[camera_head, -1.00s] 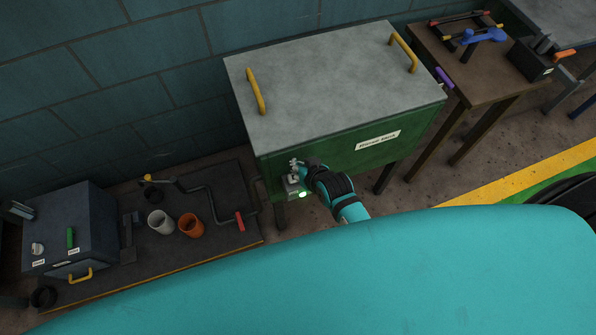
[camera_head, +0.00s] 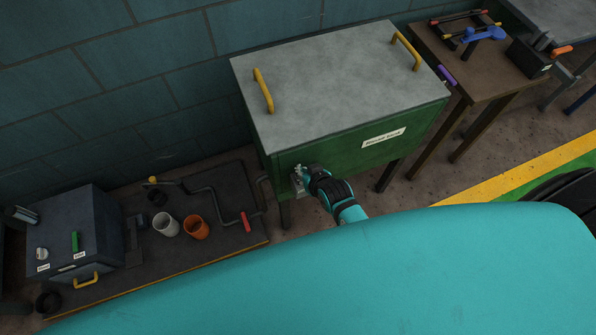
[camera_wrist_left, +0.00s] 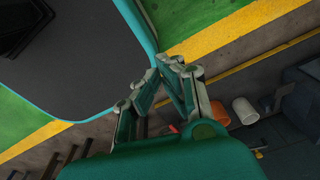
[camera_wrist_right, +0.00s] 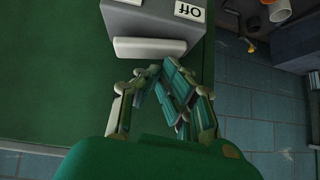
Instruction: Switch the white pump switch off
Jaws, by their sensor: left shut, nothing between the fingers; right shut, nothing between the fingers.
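The pump switch is a grey box (camera_wrist_right: 165,20) on the front of the green tank. In the right wrist view it carries a white lever (camera_wrist_right: 150,48) and an upside-down "Off" label (camera_wrist_right: 188,12). My right gripper (camera_wrist_right: 158,68) is shut and empty, its fingertips right beside the lever; I cannot tell whether they touch it. In the head view my right gripper (camera_head: 303,174) covers much of the switch (camera_head: 297,184). My left gripper (camera_wrist_left: 172,66) is shut and empty in its wrist view, away from the switch, and does not show in the head view.
The green tank (camera_head: 350,150) has two yellow handles on its grey top. A low dark bench (camera_head: 225,185) at left holds a dark box (camera_head: 75,235), a white cup (camera_head: 166,226), an orange cup (camera_head: 196,228) and a crank. A brown table (camera_head: 485,75) with tools stands right.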

